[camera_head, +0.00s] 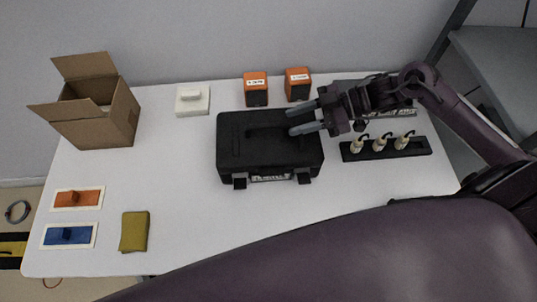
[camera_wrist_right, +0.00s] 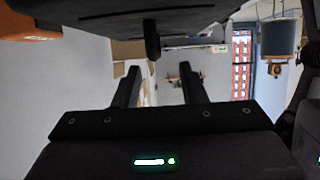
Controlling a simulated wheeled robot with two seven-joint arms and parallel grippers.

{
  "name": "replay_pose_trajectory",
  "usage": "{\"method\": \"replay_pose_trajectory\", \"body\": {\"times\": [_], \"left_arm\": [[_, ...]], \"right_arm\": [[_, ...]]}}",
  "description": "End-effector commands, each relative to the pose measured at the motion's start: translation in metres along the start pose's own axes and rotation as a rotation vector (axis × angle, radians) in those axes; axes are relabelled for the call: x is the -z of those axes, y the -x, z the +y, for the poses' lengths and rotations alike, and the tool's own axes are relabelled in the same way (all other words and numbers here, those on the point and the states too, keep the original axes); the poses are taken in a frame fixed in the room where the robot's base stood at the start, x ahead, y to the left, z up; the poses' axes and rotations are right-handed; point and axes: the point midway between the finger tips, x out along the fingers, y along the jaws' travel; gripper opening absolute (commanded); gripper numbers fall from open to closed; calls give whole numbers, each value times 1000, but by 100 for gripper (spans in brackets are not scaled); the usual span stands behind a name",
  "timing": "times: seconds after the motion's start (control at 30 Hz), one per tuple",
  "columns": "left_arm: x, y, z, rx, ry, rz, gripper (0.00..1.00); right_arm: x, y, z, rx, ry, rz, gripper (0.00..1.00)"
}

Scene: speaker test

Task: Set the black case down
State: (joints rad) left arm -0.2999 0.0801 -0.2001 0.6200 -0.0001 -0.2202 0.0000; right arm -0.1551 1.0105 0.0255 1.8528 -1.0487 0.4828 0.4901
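The black case (camera_head: 240,160) lies flat on the white table, in the middle, with its latches and a label facing the front edge. It looks to be resting on the table. A dark handle (camera_head: 262,131) runs across its top. My right gripper (camera_head: 291,122) reaches in from the right over the right part of the case top. Its two fingers are apart with nothing held between them. In the right wrist view the case (camera_wrist_right: 110,12) fills the top edge, and the handle (camera_wrist_right: 152,40) shows end-on, apart from the open fingers (camera_wrist_right: 159,70). My left gripper is not in view.
Two orange-and-black boxes (camera_head: 256,88) (camera_head: 297,84) stand behind the case. A black strip with white plugs (camera_head: 385,148) lies to its right. An open carton (camera_head: 105,120), a white block (camera_head: 192,100), orange and blue trays and a folded cloth (camera_head: 134,231) are left. Table in front is clear.

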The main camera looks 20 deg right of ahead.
Motion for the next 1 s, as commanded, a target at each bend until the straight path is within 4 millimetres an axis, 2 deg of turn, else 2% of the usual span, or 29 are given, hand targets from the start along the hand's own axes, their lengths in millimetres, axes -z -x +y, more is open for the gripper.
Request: {"method": "replay_pose_trajectory", "body": {"times": [0.33, 0.6, 0.9, 1.0], "left_arm": [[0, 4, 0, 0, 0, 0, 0], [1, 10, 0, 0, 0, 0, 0], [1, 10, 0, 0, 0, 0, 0], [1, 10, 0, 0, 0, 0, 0]], "right_arm": [[2, -35, 3, 0, 0, 8, 38], [3, -73, 7, 1, -1, 6, 38], [1, -78, 7, 1, 0, 3, 38], [1, -78, 7, 1, 0, 3, 25]]}}
